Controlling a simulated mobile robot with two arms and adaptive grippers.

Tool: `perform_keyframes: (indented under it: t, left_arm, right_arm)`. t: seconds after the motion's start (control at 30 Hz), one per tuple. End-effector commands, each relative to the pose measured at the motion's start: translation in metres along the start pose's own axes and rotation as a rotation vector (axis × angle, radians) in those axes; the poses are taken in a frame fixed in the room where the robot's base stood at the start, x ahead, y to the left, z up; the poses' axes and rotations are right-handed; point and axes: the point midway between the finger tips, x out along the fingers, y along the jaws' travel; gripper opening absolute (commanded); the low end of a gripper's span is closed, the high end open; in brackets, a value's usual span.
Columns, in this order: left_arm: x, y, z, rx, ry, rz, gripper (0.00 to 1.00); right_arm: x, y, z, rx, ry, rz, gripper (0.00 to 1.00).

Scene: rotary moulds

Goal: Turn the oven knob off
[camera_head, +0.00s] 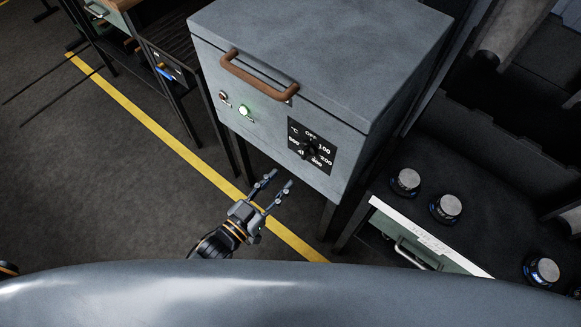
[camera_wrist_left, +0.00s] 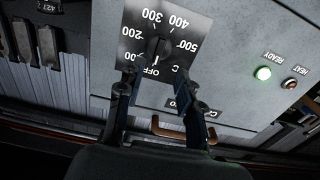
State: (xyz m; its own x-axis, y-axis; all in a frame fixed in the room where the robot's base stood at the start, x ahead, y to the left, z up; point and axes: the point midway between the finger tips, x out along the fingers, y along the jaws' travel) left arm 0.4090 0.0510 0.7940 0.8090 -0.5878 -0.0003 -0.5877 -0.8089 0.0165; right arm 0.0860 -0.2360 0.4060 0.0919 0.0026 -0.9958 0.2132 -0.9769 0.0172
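The oven knob (camera_head: 311,149) is black and sits on a black dial plate on the front of the grey oven (camera_head: 320,60). The plate carries OFF and temperature numbers. In the left wrist view the knob (camera_wrist_left: 158,48) appears upside down, beyond the fingertips; its exact pointer setting is hard to read. My left gripper (camera_head: 278,181) is open and empty, in front of and below the dial in the head view. In the left wrist view its two fingers (camera_wrist_left: 160,76) stand apart, with the knob seen between and past them. My right gripper is not in view.
A green READY lamp (camera_head: 243,110) is lit and a dark red HEAT lamp (camera_head: 223,97) sits beside it. A brown handle (camera_head: 258,80) juts from the oven front. A cart (camera_head: 425,235) with several round metal-topped pieces stands at the right.

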Motion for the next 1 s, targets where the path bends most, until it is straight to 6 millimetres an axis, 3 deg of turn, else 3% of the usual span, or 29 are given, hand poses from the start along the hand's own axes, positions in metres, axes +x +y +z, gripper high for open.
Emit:
perform_keyframes:
  t: [0.1, 0.23, 0.87, 1.0]
  left_arm:
    - [-0.019, 0.0, 0.0, 0.0, -0.001, 0.001, 0.36]
    - [-0.029, 0.0, 0.0, 0.001, 0.001, 0.0, 0.36]
    - [-0.032, 0.0, 0.0, 0.0, -0.001, 0.0, 0.36]
    - [-0.036, -0.009, 0.026, 0.004, -0.067, -0.029, 0.36]
  right_arm:
    - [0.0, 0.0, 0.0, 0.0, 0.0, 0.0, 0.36]
    - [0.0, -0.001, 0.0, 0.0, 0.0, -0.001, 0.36]
    - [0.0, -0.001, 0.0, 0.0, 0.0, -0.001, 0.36]
    - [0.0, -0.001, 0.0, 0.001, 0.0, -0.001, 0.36]
